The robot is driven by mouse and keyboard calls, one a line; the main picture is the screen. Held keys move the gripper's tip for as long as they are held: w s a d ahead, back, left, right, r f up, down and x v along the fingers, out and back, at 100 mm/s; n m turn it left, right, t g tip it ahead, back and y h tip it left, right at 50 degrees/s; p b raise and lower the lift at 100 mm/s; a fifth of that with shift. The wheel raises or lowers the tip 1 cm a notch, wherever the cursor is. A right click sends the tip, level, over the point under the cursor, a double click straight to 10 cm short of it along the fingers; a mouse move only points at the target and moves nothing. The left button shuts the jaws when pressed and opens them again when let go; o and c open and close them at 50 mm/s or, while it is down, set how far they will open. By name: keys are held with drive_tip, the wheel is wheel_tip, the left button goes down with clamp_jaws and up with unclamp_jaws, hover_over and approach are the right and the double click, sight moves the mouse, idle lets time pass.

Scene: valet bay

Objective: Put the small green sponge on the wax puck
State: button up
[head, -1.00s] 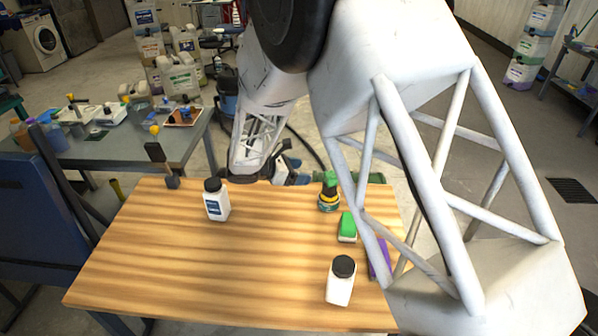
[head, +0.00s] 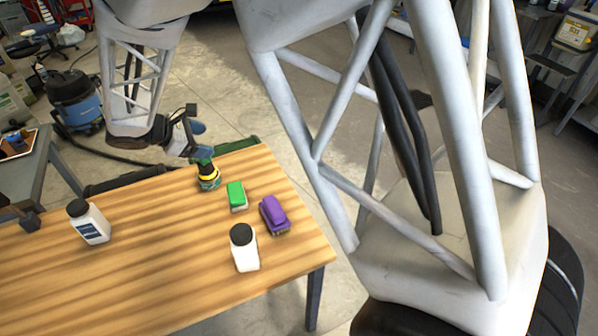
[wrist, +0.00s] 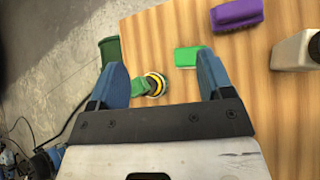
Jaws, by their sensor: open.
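The green block with a pale lower edge (head: 236,195), which looks like the small green sponge, lies on the wooden table; it also shows in the wrist view (wrist: 187,57). To its left is a round black-and-yellow piece (head: 209,180), probably the wax puck, with a green part (head: 204,155) rising above it. Whether that part belongs to it, I cannot tell. In the wrist view the round piece (wrist: 156,84) appears between and beyond my blue fingertips.
A purple brush-like block (head: 274,214) lies right of the green block. A white bottle with a black cap (head: 244,250) stands in front, and another white bottle (head: 90,224) stands at left. The wooden table (head: 150,275) has free room between the bottles.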

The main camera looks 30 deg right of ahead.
drive_tip(key=s+d+r+m+y, duration=0.3)
drive_tip(key=s+d+r+m, duration=0.1)
drive_tip(key=s, duration=0.6)
drive_tip(key=s+d+r+m+y, duration=0.3)
drive_tip(key=s+m, duration=0.4)
drive_tip(key=s, duration=0.4)
drive_tip(key=s+d+r+m+t+y, duration=0.1)
drive_tip(key=s+d+r+m+y, duration=0.3)
drive_tip(key=s, duration=0.7)
drive_tip(key=shift+s+d+r+m, duration=0.25)
drive_tip(key=shift+d+r+m, duration=0.3)
drive_tip(key=shift+m, duration=0.25)
